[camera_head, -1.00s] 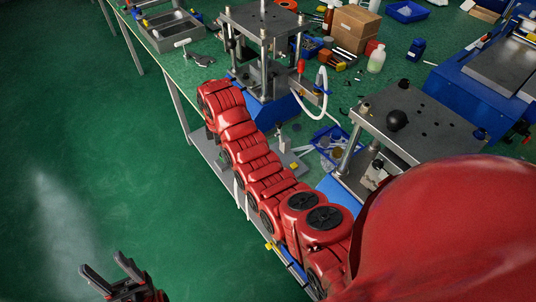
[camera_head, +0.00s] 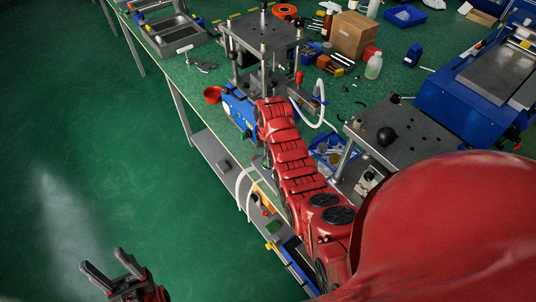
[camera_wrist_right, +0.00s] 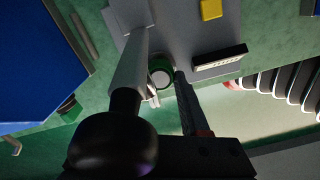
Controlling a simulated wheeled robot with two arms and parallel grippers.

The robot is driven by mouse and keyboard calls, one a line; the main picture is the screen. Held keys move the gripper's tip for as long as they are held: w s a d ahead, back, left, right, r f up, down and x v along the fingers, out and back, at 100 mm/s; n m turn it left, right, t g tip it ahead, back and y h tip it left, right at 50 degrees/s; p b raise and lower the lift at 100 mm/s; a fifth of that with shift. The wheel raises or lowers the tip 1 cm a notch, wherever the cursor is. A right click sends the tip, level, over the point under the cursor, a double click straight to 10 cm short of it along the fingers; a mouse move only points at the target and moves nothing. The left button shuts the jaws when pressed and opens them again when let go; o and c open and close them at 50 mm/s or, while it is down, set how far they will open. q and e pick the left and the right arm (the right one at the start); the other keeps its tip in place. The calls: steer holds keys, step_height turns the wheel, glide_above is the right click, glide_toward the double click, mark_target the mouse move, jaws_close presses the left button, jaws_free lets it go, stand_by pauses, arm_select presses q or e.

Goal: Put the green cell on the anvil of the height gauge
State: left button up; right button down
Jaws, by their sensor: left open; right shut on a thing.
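The green cell (camera_wrist_right: 160,66), a short cylinder with a pale round end, is in the right wrist view at the tip of my right gripper (camera_wrist_right: 168,88), which is shut on it. One dark finger is seen beside it; the other side is hidden by a silver rod with a black ball end (camera_wrist_right: 112,142). Just beyond the cell is a grey plate (camera_wrist_right: 180,35), apparently the height gauge's base, with a yellow block and a small dark bar. I cannot tell whether the cell touches the anvil. In the head view my red arm hides this area. My left gripper (camera_head: 103,263) is open and empty.
A blue bin (camera_head: 328,150) is close to my right arm. Floor is clear at left.

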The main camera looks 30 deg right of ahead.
steer(key=shift+f, duration=0.5)
steer(key=shift+c, duration=2)
jaws_free()
steer(key=shift+r, duration=0.1)
